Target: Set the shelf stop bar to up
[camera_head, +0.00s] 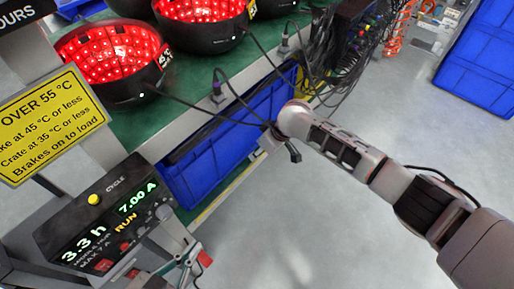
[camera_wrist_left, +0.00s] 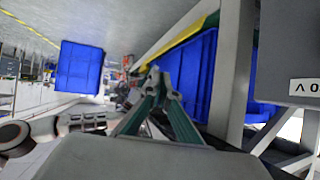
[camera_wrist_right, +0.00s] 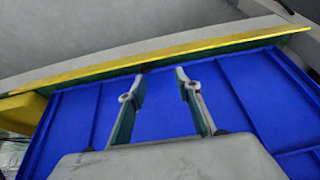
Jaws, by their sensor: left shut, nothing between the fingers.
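A yellow bar (camera_wrist_right: 150,65) runs along the shelf edge in front of a blue crate (camera_wrist_right: 160,105) in the right wrist view. It also shows as a thin yellow strip in the head view (camera_head: 222,197) and the left wrist view (camera_wrist_left: 185,37). I cannot tell for certain whether it is the stop bar.
Red-lit round units (camera_head: 112,50) sit on the green upper shelf (camera_head: 180,95). A control box (camera_head: 105,225) reads 3.3 h, 7.00 A and RUN. A yellow sign (camera_head: 45,125) hangs above it. Cables (camera_head: 345,50) hang at the rack's far end. Open floor (camera_head: 310,225) lies on the right.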

